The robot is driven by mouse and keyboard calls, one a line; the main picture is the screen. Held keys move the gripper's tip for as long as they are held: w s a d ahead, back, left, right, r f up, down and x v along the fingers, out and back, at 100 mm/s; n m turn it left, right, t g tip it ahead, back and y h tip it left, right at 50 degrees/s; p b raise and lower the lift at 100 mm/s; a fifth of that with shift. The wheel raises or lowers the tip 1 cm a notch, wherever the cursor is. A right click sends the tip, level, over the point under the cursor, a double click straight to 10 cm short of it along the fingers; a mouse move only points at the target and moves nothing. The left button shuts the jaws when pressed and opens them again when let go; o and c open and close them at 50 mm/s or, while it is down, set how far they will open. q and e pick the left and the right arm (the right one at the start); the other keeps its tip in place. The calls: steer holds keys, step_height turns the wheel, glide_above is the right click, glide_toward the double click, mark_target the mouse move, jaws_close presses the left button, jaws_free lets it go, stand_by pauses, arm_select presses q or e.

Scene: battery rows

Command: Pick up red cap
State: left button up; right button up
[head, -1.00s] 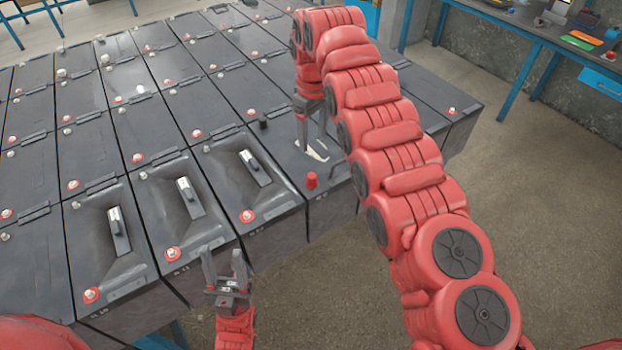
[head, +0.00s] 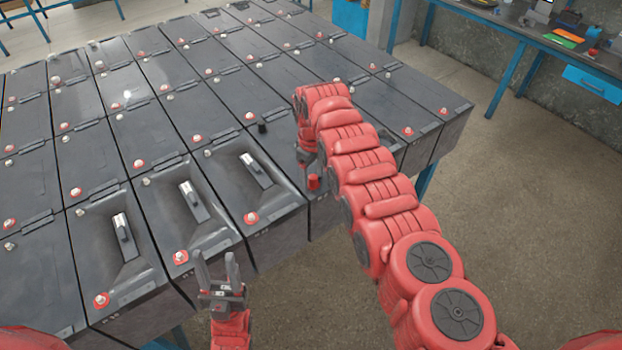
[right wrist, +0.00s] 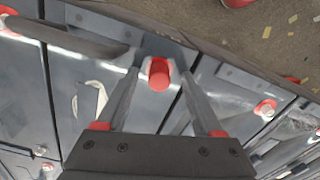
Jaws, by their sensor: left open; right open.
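The red cap (head: 314,183) stands at the near end of a dark battery (head: 322,212), partly hidden by my right arm in the head view. In the right wrist view the red cap (right wrist: 159,76) shows between the fingertips of my right gripper (right wrist: 160,74). That gripper is open, with a finger on each side of the cap and not closed on it. In the head view my right gripper (head: 308,165) is just above the cap, mostly covered by its own arm. My left gripper (head: 216,258) is open and empty, in front of the battery rows.
A black cap (head: 262,127) stands on the batteries to the left of my right gripper. Nearby batteries have recessed handles (head: 256,170) and terminals with red rings (head: 251,218). A blue workbench (head: 520,45) stands at the back right. The floor on the right is clear.

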steer(key=shift+w+d, duration=0.1)
steer(key=shift+c, duration=0.7)
steer(key=shift+d, duration=0.1)
steer(key=shift+c, duration=1.2)
steer(key=shift+r, duration=0.1)
jaws_close()
steer(key=shift+r, duration=0.1)
